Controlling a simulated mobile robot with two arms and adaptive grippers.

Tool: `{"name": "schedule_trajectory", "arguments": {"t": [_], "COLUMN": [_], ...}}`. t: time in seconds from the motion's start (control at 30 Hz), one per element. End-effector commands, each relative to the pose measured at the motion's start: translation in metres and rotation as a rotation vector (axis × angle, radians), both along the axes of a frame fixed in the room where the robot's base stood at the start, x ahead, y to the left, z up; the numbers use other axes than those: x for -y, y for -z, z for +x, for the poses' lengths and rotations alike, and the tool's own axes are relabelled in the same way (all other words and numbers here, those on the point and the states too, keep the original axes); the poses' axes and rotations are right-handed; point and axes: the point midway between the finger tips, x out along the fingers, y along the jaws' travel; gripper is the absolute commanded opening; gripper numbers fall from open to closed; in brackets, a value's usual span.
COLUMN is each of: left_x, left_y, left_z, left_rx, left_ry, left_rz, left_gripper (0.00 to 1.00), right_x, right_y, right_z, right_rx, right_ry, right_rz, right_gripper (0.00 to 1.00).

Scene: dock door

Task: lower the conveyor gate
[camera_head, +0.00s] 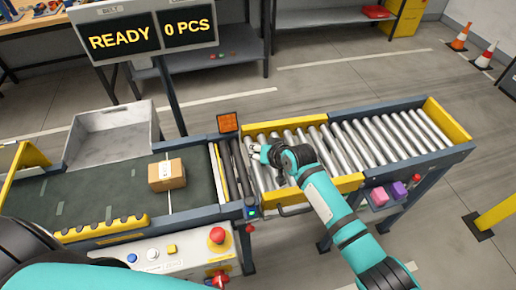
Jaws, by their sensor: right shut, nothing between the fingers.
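The conveyor gate looks like the yellow-sided roller section (343,186) between the dark belt and the longer roller track. It lies flat, about level with the rollers beyond it, and has a dark handle (296,210) on its near side. My right arm reaches across it from the lower right. My right gripper (256,150) is shut and empty over the gate's left end, near the belt end. Whether it touches the gate I cannot tell. My left arm shows at the lower left, but its gripper is out of view.
A cardboard box (167,175) sits on the belt (110,187), with a grey tray (113,140) behind it. A panel with a red stop button (217,236) stands in front. The sign (145,32) reads READY, 0 PCS. A yellow post (497,215) stands at the right.

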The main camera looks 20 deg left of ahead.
Motion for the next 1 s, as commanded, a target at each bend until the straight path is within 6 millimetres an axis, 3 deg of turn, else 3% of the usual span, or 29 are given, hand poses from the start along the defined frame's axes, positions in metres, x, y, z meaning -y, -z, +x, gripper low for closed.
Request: {"name": "schedule_trajectory", "arguments": {"t": [0.53,0.67,0.83,1.0], "left_x": [-0.009,-0.009,-0.009,-0.009], "left_y": [-0.002,-0.016,-0.045,-0.038], "left_z": [-0.001,-0.001,-0.001,-0.003], "left_rx": [-0.002,-0.003,-0.003,-0.005], "left_ry": [-0.005,-0.005,-0.005,-0.004], "left_rz": [0.011,0.011,0.011,0.011], "left_gripper": [0.23,0.23,0.23,0.23], "right_x": [-0.001,0.000,0.002,0.014], "right_y": [-0.002,-0.016,-0.048,-0.058], "right_z": [-0.001,0.001,0.004,-0.012], "right_rx": [-0.002,-0.001,-0.001,0.000], "right_ry": [0.000,0.002,0.006,0.005], "right_rz": [0.002,0.003,0.003,0.002], "right_gripper": [0.00,0.00,0.00,0.00]}}
